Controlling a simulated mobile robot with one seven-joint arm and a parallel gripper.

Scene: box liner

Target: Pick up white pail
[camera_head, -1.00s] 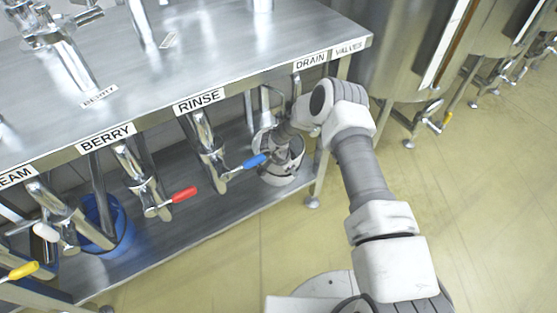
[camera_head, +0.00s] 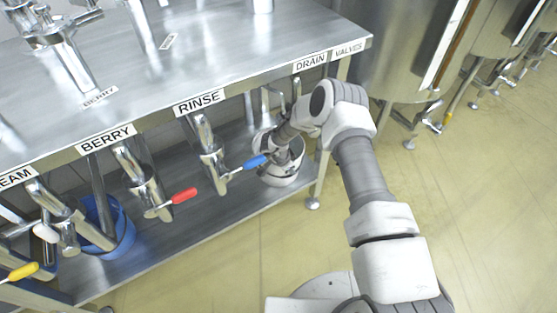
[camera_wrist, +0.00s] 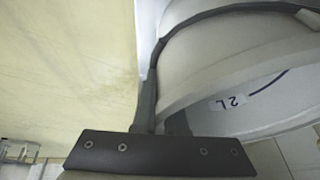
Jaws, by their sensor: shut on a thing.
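The white pail (camera_head: 279,177) stands upright on the lower shelf, under the right end of the steel table. My arm reaches in from the right and hides part of it. My gripper (camera_wrist: 165,120) is shut on the pail's wall in the wrist view, with one finger outside and the other behind the rim. The pail (camera_wrist: 205,68) fills the right of that view, with a "2 L" mark and a dark band inside. In the head view the fingertips are hard to make out at the pail.
The lower shelf (camera_head: 180,235) also holds a blue pail (camera_head: 118,228) at the left. A blue-handled valve (camera_head: 247,164) hangs just left of the white pail, and a red-handled valve (camera_head: 180,197) farther left. A table leg (camera_head: 319,180) stands close right. The floor at right is open.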

